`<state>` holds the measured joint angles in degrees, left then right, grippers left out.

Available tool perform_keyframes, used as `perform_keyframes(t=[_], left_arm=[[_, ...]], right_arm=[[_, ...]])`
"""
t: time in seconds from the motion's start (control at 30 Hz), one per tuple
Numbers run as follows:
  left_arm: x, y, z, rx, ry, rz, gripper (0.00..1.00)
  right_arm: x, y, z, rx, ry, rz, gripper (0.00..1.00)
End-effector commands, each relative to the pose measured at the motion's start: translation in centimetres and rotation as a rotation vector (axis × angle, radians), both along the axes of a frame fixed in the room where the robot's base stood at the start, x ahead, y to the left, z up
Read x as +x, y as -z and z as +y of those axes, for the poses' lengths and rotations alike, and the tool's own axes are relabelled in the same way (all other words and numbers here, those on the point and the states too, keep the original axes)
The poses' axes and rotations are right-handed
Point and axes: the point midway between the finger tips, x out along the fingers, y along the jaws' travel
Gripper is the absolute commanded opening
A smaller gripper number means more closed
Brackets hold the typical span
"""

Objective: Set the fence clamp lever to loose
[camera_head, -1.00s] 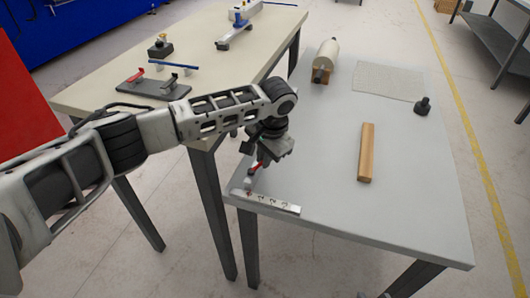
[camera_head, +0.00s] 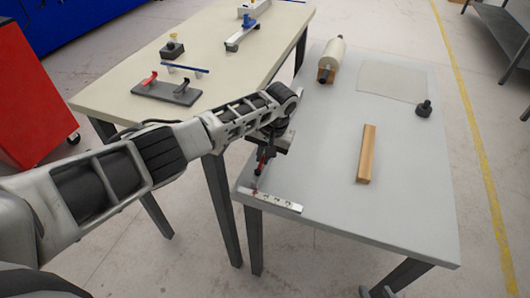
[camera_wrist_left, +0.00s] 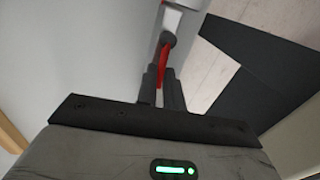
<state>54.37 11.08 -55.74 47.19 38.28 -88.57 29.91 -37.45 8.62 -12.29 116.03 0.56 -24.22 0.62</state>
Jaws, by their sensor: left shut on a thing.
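The fence is a pale metal bar (camera_head: 275,201) lying along the near left edge of the grey table. Its red clamp lever (camera_head: 258,169) stands at the bar's left part. My left gripper (camera_head: 264,158) is shut on the red lever from above. In the left wrist view, the two dark fingers (camera_wrist_left: 162,88) close around the red lever (camera_wrist_left: 165,52), which runs up to a white and grey fitting (camera_wrist_left: 172,18). The lever's gripped part is partly hidden by the fingers. My right gripper is not in view.
The grey table (camera_head: 320,180) bears a wooden stick (camera_head: 366,152), a roll (camera_head: 331,58), a flat sheet (camera_head: 393,80) and a dark knob-like piece (camera_head: 424,108). A cream table (camera_head: 215,75) with several tools stands behind left.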

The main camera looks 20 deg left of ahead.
Motion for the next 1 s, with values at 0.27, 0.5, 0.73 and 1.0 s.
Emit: perform_keyframes(t=[0.27,0.5,0.73,1.0], left_arm=[[0.0,0.0,0.1,0.001,-0.010,-0.001,0.00],[0.1,-0.1,0.1,0.001,-0.009,-0.002,0.31],[0.0,-0.1,0.1,0.000,-0.008,-0.002,0.31],[0.1,-2.9,-0.5,-0.003,-0.006,-0.005,0.31]], right_arm=[[-0.1,0.2,0.2,0.008,0.009,0.006,0.36],[-0.2,0.3,0.1,0.007,0.009,0.010,0.36],[-0.3,0.1,0.1,0.006,0.007,0.008,0.36],[-0.2,-0.5,0.0,0.003,0.005,0.004,0.36]])
